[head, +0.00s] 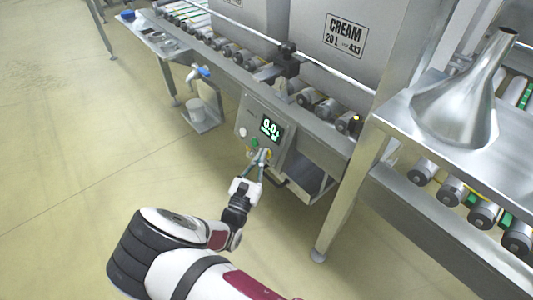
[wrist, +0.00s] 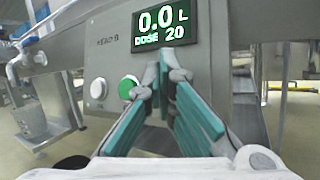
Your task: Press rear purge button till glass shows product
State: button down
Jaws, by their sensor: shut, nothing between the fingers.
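A grey control panel (head: 250,114) on the machine's side carries a lit display reading 0.0 L, DOSE 20 (wrist: 162,25). Below the display are a pale grey button (wrist: 98,88) and a green button (wrist: 128,86). I cannot make out a purge label on either. My gripper (wrist: 165,58) is shut and empty, its fingertips in front of the panel just under the display, right of the green button. In the head view my gripper (head: 263,155) hides the panel's lower part; contact cannot be told. I cannot pick out a sight glass.
A tap with a blue handle (head: 199,72) sits left of the panel, above a pale container (head: 195,109) on a low shelf. A box marked CREAM (head: 345,36) stands on the roller line. A metal funnel (head: 462,103) stands on a steel table at right. Floor at left is clear.

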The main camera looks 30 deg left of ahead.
jog(key=shift+s+a+r, duration=0.2)
jog(key=shift+s, duration=0.35)
jog(key=shift+s+a+r+p, duration=0.2)
jog(key=shift+s+a+r, duration=0.1)
jog(key=shift+s, duration=0.45)
jog(key=shift+s+a+r+p, duration=0.25)
jog(key=shift+s+a, duration=0.1)
jog(key=shift+s, duration=0.35)
jog(key=shift+s+a+r+p, duration=0.2)
jog(key=shift+s+a+r, duration=0.1)
jog(key=shift+s, duration=0.45)
